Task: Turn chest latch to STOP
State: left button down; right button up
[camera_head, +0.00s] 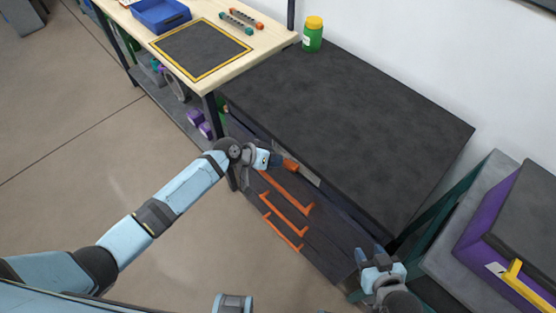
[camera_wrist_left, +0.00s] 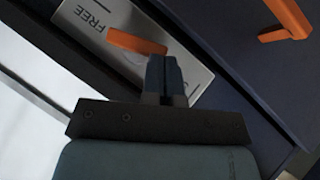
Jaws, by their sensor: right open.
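The chest latch is an orange lever (camera_wrist_left: 137,41) on a pale plate (camera_wrist_left: 105,22). In the left wrist view the plate reads "FREE" beside the lever; no STOP mark is visible. My left gripper (camera_wrist_left: 166,62) has its dark fingers close together, with their tips at the lever's right end, which they partly hide. No part of the lever shows between the fingers. In the head view my left gripper (camera_head: 276,161) is at the upper front of the dark chest (camera_head: 345,125), beside the orange latch (camera_head: 291,166). My right gripper (camera_head: 378,262) is open and empty near the chest's right front.
Several orange drawer handles (camera_head: 285,215) stick out from the chest front below the latch. A green jar (camera_head: 313,35) stands on the chest's far corner. A wooden workbench (camera_head: 235,60) is at the back left. A purple box (camera_head: 500,245) is at the right. The chest top is mostly bare.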

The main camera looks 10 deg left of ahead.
pick_arm(q)
notch_tip(320, 180, down, 4)
jog(key=n+g+h+b, duration=0.1)
jog(key=n+h+b, duration=0.2)
jog(key=b, duration=0.4)
jog(key=n+g+h+b, duration=0.1)
jog(key=h+b, duration=0.3)
jog(key=b, duration=0.4)
jog(key=shift+d+r+n+h+b, duration=0.1)
jog(key=shift+n+h+b, duration=0.2)
jog(key=shift+n, duration=0.6)
pick_arm(e)
notch_tip(320, 180, down, 12)
jog(key=w, duration=0.1)
jog(key=shift+a, duration=0.45)
pick_arm(q)
jog(key=shift+s, duration=0.1)
pick_arm(e)
jog(key=shift+r, duration=0.1)
pick_arm(q)
jog(key=shift+d+n+h+b, duration=0.1)
jog(key=shift+n+h+b, duration=0.4)
jog(key=shift+b, duration=0.2)
pick_arm(e)
jog(key=shift+w+f, duration=0.1)
jog(key=shift+f, duration=0.2)
jog(key=shift+r, duration=0.1)
jog(key=shift+a, duration=0.15)
